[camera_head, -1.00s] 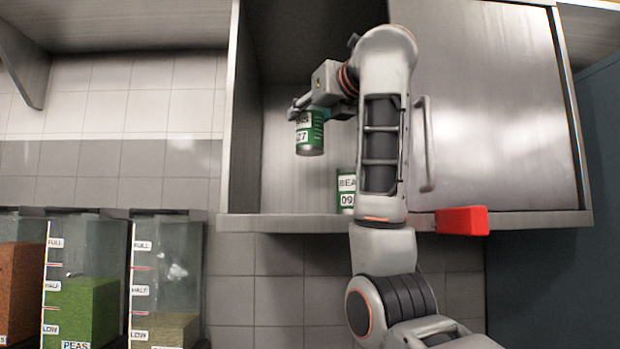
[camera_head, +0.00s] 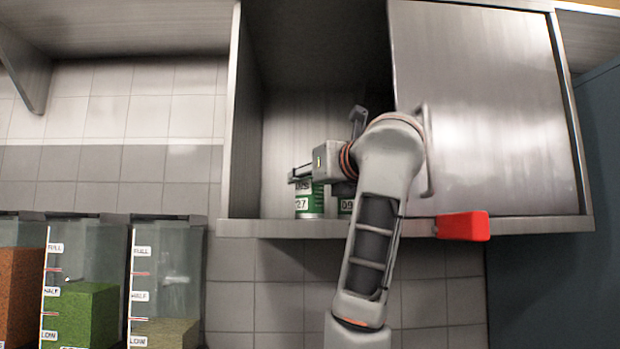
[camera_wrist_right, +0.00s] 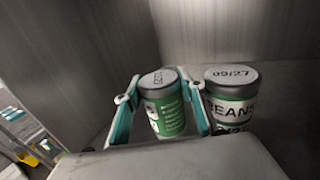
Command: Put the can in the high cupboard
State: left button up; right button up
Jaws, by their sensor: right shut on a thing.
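A green and white can (camera_head: 309,201) is inside the open left part of the high cupboard (camera_head: 243,228), at the level of its floor. I cannot tell for sure whether its base touches the floor. My right gripper (camera_head: 301,177) is shut on this can near its top. In the right wrist view the can (camera_wrist_right: 168,117) stands between the two teal-padded fingers (camera_wrist_right: 163,112). A second can, labelled beans, (camera_head: 346,206) stands just to the right, partly hidden by my arm; it also shows in the right wrist view (camera_wrist_right: 234,103). My left gripper is not in view.
A sliding door (camera_head: 490,110) with a handle covers the right part of the cupboard. A red block-like object (camera_head: 462,225) sits at the cupboard's bottom edge. Clear food dispensers (camera_head: 165,275) stand at the lower left. The cupboard's left wall is close to the held can.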

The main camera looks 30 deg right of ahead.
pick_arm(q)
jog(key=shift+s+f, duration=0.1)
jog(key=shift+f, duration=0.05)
pick_arm(e)
jog(key=o, duration=1.1)
jog(key=shift+f, duration=0.15)
jog(key=shift+c, duration=0.2)
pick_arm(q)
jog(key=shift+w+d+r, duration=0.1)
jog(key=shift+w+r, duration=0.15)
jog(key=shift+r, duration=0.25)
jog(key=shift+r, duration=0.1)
pick_arm(e)
jog(key=shift+r, duration=0.2)
